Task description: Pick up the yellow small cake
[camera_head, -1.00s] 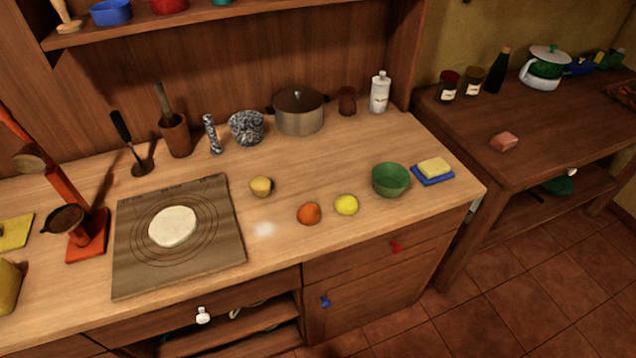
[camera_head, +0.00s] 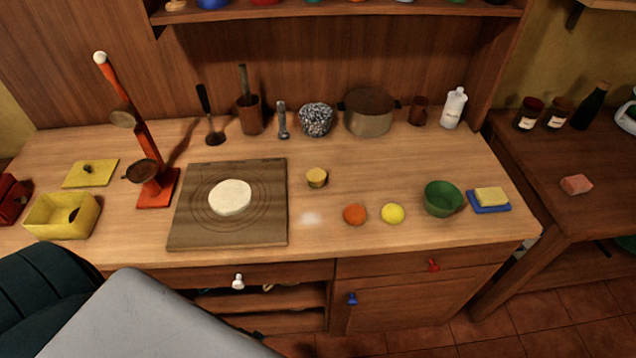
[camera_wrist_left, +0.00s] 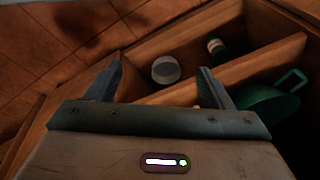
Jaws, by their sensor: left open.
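A small yellow cake-like piece (camera_head: 317,177) with a round top stands on the wooden counter in the head view, right of the dough board. A round yellow object (camera_head: 392,214), perhaps a lemon, lies nearer the front edge. My left gripper (camera_wrist_left: 160,74) is open and empty in the left wrist view, over shelves below the counter top. In the head view only part of my arm shows at the lower left; its jaws are hidden. The cake is not in the wrist view. My right gripper is not seen.
A board (camera_head: 270,227) with dough (camera_head: 230,197), an orange fruit (camera_head: 355,214), a green bowl (camera_head: 443,198) and a pot (camera_head: 369,112) surround the cake. A red stand (camera_head: 157,188) and yellow box (camera_head: 62,215) are left. The wrist view shows a green pan (camera_wrist_left: 268,104).

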